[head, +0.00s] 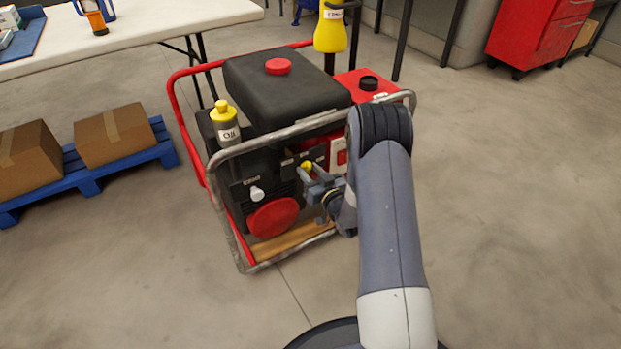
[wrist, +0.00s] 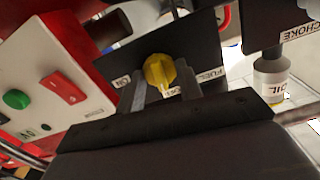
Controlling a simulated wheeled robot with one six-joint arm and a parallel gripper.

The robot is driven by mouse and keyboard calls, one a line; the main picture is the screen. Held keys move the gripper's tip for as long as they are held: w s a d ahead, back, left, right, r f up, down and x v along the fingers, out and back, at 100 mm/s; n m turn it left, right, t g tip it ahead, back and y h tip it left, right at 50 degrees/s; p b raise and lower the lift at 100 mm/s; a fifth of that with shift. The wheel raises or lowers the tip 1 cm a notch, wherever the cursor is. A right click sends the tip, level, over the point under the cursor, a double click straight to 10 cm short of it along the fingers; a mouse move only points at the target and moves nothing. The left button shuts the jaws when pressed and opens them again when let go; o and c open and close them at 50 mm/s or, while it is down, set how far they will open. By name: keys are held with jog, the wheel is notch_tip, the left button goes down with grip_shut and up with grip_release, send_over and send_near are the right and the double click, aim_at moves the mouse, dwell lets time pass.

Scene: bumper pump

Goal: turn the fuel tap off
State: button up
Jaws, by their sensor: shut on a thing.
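The fuel tap is a yellow knob (wrist: 160,72) on a dark plate (wrist: 205,62) marked FUEL in the wrist view. In the head view the yellow knob (head: 307,166) shows on the front of the red-framed pump unit. My gripper (wrist: 163,92) is shut on the knob, one finger on each side of it; my gripper also shows in the head view (head: 310,176). An ON label is partly visible left of the knob; lettering below it is partly hidden by my gripper. Which way the tap points is hard to tell.
A panel (wrist: 50,100) with green and red switches lies left of the tap. The CHOKE plate (wrist: 290,28) and an oil bottle (wrist: 270,78) are to the right. The metal frame (head: 240,150) surrounds the pump.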

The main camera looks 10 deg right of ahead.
jog(key=shift+n+b, duration=0.45)
jog(key=shift+n, duration=0.15)
jog(key=o, duration=1)
jog(key=p+v, duration=0.2)
jog(key=v, duration=0.8)
jog(key=shift+s+d+r, duration=0.1)
jog(key=shift+s, duration=0.3)
jog(key=shift+w, duration=0.1)
